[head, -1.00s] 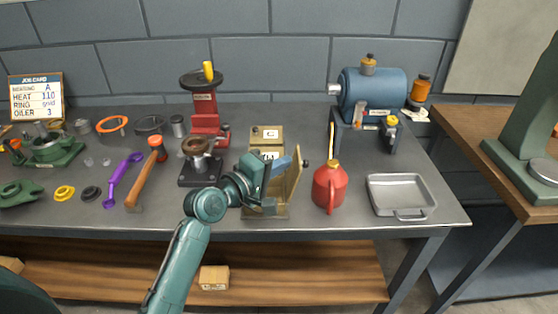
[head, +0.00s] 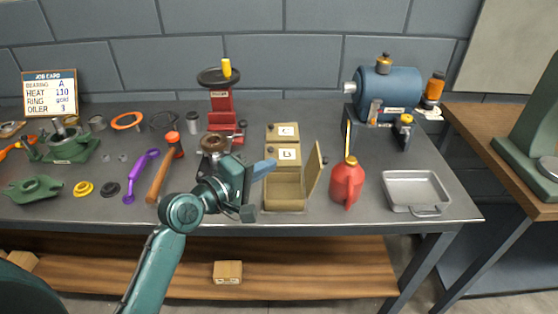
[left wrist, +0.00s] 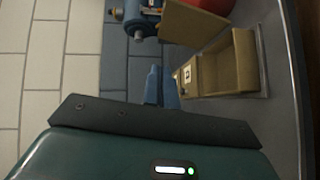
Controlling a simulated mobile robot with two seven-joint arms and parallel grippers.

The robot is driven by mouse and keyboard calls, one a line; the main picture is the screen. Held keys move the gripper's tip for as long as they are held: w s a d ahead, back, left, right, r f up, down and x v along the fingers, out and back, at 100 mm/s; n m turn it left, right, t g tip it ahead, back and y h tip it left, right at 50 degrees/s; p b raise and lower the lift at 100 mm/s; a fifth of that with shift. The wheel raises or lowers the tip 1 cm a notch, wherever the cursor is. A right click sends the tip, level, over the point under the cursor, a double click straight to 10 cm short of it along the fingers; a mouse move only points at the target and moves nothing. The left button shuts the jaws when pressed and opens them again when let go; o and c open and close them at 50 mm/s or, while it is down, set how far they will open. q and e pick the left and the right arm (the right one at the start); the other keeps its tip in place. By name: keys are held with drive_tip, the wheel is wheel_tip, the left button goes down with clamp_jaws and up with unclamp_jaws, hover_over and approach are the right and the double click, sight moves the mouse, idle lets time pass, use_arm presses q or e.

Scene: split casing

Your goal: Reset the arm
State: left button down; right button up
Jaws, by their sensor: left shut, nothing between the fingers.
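My left gripper (head: 264,170) is shut and empty. In the head view its blue fingers point right, above the front left part of the open box, which has its lid raised on the right side. In the left wrist view the fingers (left wrist: 160,86) lie together beside the open box (left wrist: 225,66). The open box (head: 284,190) appears empty in both views. Boxes marked B (head: 288,155) and C (head: 283,132) stand behind it. My right gripper is not in view.
A red oil can (head: 346,184) and a grey tray (head: 415,188) stand right of the box. A red press (head: 221,108) and blue motor (head: 388,92) stand behind. Bare tabletop lies between the oil can and motor.

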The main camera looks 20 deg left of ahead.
use_arm(q)
drive_tip(key=s+d+f+m+g+y, duration=0.2)
drive_tip(key=s+f+m+g+y, duration=0.2)
drive_tip(key=s+f+m, duration=0.9)
drive_tip(key=s+f, duration=0.7)
drive_tip(key=f, duration=0.3)
drive_tip(key=shift+s+d+m+y, duration=0.15)
drive_tip(key=shift+s+m+y, duration=0.15)
drive_tip(key=shift+m, duration=0.1)
drive_tip(key=shift+d, duration=0.15)
